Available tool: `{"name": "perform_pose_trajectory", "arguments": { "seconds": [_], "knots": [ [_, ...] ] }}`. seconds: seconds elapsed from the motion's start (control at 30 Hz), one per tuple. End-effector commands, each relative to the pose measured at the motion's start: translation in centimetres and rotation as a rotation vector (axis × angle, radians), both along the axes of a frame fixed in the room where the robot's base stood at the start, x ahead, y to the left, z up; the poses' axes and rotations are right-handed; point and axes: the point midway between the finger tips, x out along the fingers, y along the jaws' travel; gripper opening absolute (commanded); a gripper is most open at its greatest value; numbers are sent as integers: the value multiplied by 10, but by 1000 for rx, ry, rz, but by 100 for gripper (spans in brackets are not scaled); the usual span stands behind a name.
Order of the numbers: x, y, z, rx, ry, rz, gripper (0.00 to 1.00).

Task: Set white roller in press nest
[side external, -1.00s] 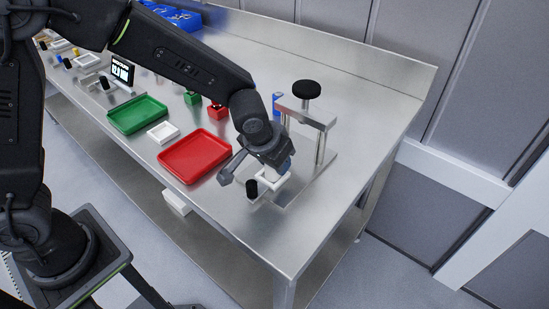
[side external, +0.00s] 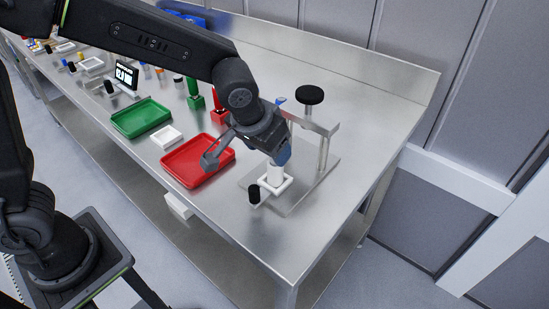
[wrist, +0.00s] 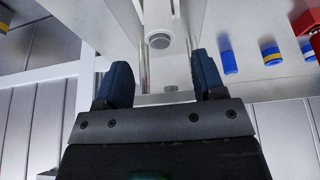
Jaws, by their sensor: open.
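The white roller (side external: 275,172) stands upright in the white square press nest (side external: 268,189) in the side view. Its upper end is partly hidden by my gripper. The nest sits on the press base plate (side external: 297,201), under the press frame (side external: 310,124) with its black knob (side external: 310,95). My gripper (side external: 279,156) is open just above the roller. In the wrist view my two blue fingers (wrist: 161,78) are spread apart with nothing held between them. A white round part with a grey end (wrist: 159,39) shows beyond them; I cannot tell which part it is.
A small black knob (side external: 254,193) stands at the nest's front left. A red tray (side external: 185,172), a white dish (side external: 167,137) and a green tray (side external: 141,119) lie to the left. Blue cylinders (wrist: 229,62) show in the wrist view. The bench's front right is clear.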

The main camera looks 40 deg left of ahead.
Motion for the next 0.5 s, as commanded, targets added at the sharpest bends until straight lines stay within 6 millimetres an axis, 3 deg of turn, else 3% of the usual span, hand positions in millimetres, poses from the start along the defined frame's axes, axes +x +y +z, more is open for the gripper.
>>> {"name": "perform_pose_trajectory", "arguments": {
  "seconds": [0.2,0.5],
  "knots": [
    [-13,0,32,-1,-3,1,63],
    [-18,1,43,0,0,1,63]
  ]
}}
